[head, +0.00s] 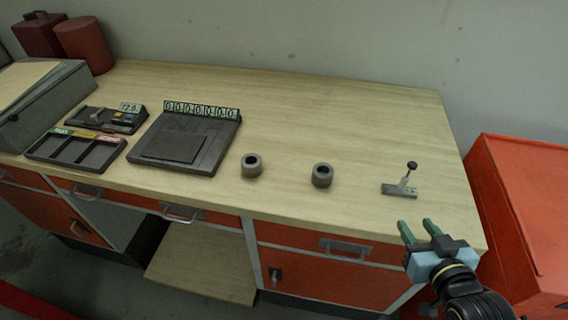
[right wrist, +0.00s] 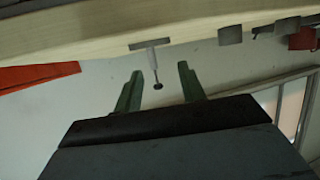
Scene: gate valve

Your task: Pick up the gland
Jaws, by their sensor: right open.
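Two short grey hollow cylinders, a left one (head: 252,165) and a right one (head: 322,175), stand apart on the wooden bench top. I cannot tell which part is the gland. To their right is a small grey fixture (head: 400,189) with a flat base, an upright stem and a dark knob. My right gripper (head: 418,230) is open and empty, near the bench's front edge, in front of the fixture. In the right wrist view the fixture (right wrist: 151,43) appears upside down beyond the open fingers (right wrist: 160,86). My left gripper is not in view.
A dark tray with a number strip (head: 185,142) lies left of the cylinders. A compartment tray (head: 75,152) and a small device (head: 108,119) lie further left. A red cabinet (head: 530,200) stands right of the bench (head: 330,110). The bench's back middle is clear.

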